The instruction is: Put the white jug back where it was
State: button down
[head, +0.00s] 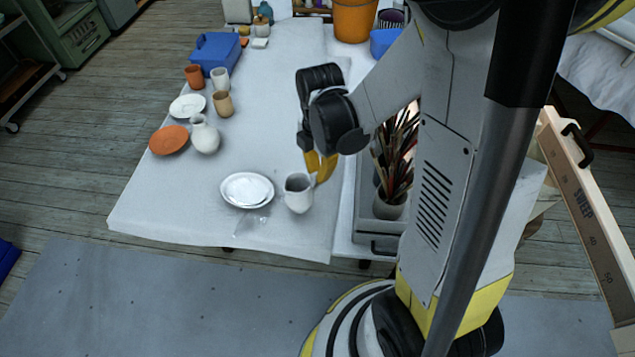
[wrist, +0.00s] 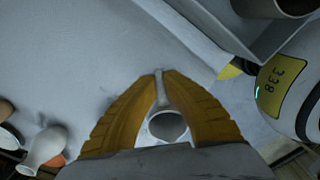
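A white jug (head: 298,194) with a wide dark mouth is upright at the front right of the cloth-covered table, just right of a white plate. My gripper (head: 318,180) is at its right side, yellow fingers pointing down. In the wrist view, the fingertips (wrist: 163,74) are closed on a thin pale part that looks like the jug's handle, and the jug's round mouth (wrist: 167,126) shows between the fingers. I cannot tell whether the jug's base touches the table. A second, narrow-necked white jug (head: 205,138) stands farther left and also shows in the wrist view (wrist: 42,150).
An orange plate (head: 169,139), white dish (head: 188,105), cups (head: 223,103) and blue box (head: 214,50) occupy the left. Brushes in a pot (head: 390,205) stand right. The table's middle is clear.

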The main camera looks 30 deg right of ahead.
jog(key=shift+f+b, duration=0.5)
jog(key=shift+f, duration=0.9)
jog(key=shift+f, duration=0.1)
jog(key=c, duration=1.6)
grip_release()
